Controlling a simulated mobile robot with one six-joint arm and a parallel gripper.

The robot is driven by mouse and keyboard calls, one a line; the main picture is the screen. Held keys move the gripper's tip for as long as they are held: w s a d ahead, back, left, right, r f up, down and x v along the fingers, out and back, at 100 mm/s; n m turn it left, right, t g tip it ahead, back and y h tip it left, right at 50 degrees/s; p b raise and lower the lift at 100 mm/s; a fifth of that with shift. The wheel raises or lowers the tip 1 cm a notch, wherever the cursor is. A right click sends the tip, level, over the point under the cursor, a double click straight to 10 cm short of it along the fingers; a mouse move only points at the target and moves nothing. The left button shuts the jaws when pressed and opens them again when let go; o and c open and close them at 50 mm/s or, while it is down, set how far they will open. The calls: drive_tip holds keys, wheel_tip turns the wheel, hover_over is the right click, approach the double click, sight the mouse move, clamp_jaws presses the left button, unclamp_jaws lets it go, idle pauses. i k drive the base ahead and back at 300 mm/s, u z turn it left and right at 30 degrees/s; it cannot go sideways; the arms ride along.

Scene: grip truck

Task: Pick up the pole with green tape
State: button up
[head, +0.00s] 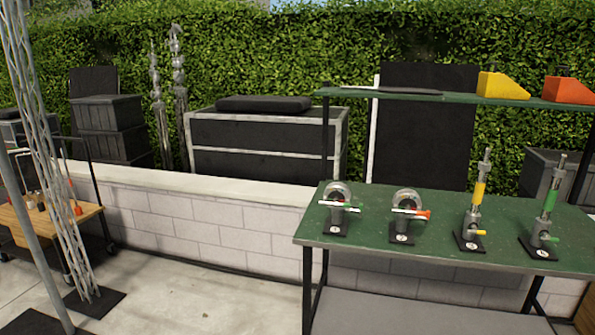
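An upright metal pole with a green band (549,203) stands in a black-based holder at the right end of the green table (455,260). A similar upright pole with a yellow band (479,190) stands just left of it. The bases carry small white labels, too small to read. My gripper is not in view.
A green shelf (440,94) spans above the table, with yellow (502,87) and orange (570,90) wedges on it. A low white block wall (200,222) runs behind. A lattice truss (48,170) and wooden cart (85,212) stand left. Paved floor (190,290) is open between.

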sight(542, 223)
drive_tip(key=z, duration=4.1)
drive_tip(key=i, duration=0.1)
drive_tip(key=u, duration=2.8)
